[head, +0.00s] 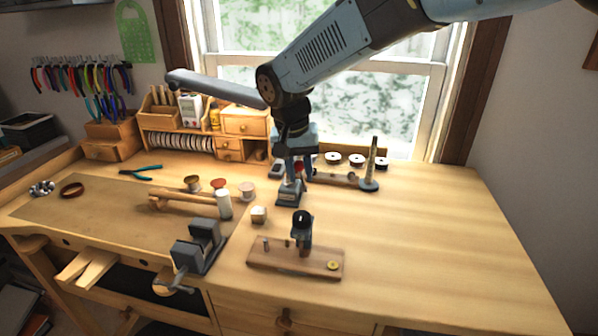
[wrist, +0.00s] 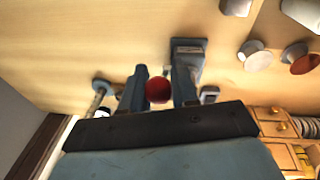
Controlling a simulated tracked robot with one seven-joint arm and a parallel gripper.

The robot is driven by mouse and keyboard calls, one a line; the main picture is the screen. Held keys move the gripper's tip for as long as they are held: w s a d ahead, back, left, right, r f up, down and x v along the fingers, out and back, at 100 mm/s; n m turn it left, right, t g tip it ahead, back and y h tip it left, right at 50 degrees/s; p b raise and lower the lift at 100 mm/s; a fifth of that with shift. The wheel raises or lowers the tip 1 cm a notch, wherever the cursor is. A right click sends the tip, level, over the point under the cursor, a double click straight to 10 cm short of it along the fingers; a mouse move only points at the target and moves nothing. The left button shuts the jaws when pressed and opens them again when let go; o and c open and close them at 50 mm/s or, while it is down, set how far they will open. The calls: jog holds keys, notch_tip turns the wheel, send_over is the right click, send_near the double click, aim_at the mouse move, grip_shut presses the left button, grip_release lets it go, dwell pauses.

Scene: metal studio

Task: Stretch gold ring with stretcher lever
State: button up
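The blue stretcher (head: 289,195) stands on the bench below my arm; its upper part is largely hidden by my gripper. It also shows in the wrist view (wrist: 188,46). A red ball knob (wrist: 158,90), apparently the stretcher lever's end, fills the gap between the fingers of my gripper (wrist: 158,82). The red knob also shows in the head view (head: 298,167) between the fingertips. My gripper appears shut on it. A small round gold piece (head: 333,265) lies on the wooden board; I cannot tell whether it is the ring. No ring is visible on the stretcher.
The wooden board (head: 265,257) with a dark-topped tool (head: 302,222) lies in front of the stretcher. A grey vise (head: 200,246) is at the front edge. A tapered upright post (head: 371,165) stands behind right. Spools (head: 247,190) are to the left. The right side is clear.

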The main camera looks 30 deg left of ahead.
jog(key=o, duration=0.3)
jog(key=shift+o, duration=0.2)
notch_tip(320, 180, up, 14)
jog(key=s, duration=0.2)
jog(key=shift+s+a+f, duration=0.25)
jog(key=shift+a, duration=0.05)
jog(key=shift+c, duration=0.3)
